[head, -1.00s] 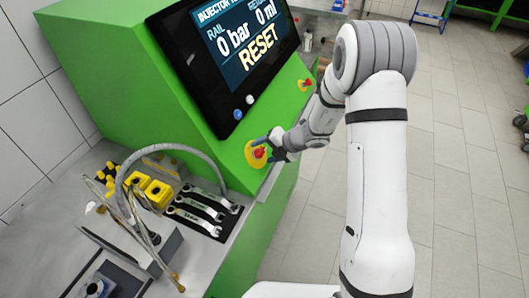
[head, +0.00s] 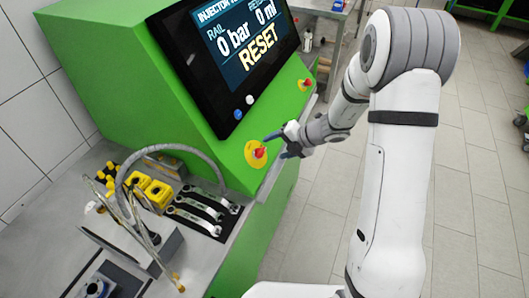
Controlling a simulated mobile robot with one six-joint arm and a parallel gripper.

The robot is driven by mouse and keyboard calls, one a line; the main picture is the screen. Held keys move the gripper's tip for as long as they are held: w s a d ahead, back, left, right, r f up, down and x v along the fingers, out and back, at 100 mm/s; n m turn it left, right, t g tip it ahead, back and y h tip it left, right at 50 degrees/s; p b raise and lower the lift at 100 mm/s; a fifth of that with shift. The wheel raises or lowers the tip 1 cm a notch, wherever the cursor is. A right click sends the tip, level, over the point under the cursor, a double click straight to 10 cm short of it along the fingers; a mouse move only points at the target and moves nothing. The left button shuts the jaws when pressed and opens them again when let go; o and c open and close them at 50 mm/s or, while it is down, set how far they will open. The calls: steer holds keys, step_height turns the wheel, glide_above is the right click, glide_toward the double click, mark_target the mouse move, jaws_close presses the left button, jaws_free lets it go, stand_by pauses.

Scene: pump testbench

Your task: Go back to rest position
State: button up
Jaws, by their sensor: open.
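My gripper (head: 276,146) is open and empty in the head view. It is in front of the green testbench (head: 110,70), just right of the red emergency button on its yellow round plate (head: 254,153). A small gap shows between the jaws and the button. My white arm runs from the lower right up to a grey elbow and back down to the gripper. The screen (head: 240,45) reads "0 bar", "0 ml" and "RESET".
A second red button (head: 305,84) sits further along the bench. Wrenches (head: 205,211), yellow blocks (head: 150,190) and a hose stand (head: 145,240) occupy the grey worktop at left. A metal table (head: 325,10) stands behind. The tiled floor (head: 480,190) at right is free.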

stand_by(0.3)
steer(key=s+d+r+n+g+h+b, duration=0.1)
steer(key=s+d+r+n+b, duration=0.1)
steer(key=s+r+n, duration=0.5)
steer(key=s+d+r+n+h+b, duration=0.15)
steer(key=s+n, duration=0.35)
steer(key=n, duration=0.7)
steer(key=s+d+r+n+h+b, duration=0.1)
steer(key=s+d+n, duration=0.4)
steer(key=n, duration=0.5)
steer(key=s+d+r+n+t+h+b, duration=0.1)
steer(key=s+d+n+h+b, duration=0.3)
steer(key=s+n, duration=0.5)
steer(key=d+r+n+h, duration=0.1)
steer(key=d, duration=0.1)
steer(key=shift+d, duration=0.3)
steer(key=shift+s, duration=0.1)
